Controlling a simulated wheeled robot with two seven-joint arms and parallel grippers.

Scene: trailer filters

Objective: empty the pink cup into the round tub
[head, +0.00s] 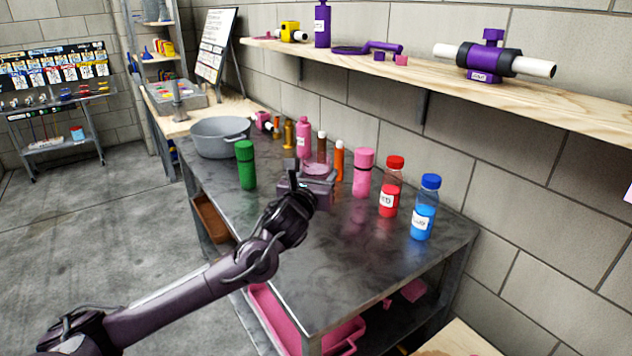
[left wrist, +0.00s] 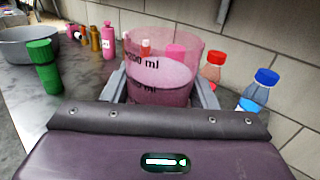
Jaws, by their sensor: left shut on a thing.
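The pink cup (left wrist: 160,62) is see-through with black ml marks, and stands upright between the fingers of my left gripper (left wrist: 160,92) in the left wrist view. Its lower part looks darker, but I cannot tell how full it is. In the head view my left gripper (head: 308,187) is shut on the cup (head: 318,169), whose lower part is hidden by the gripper. The round grey tub (head: 215,147) stands on the bench farther back and left, apart from the cup. Its rim also shows in the left wrist view (left wrist: 30,35). My right gripper is not in view.
A green bottle (head: 246,168) stands between the gripper and the tub. Pink (head: 362,178), red (head: 390,190) and blue (head: 424,212) bottles stand to the right, with several small bottles behind. A wall shelf (head: 570,108) runs above. The front of the bench (head: 350,270) is clear.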

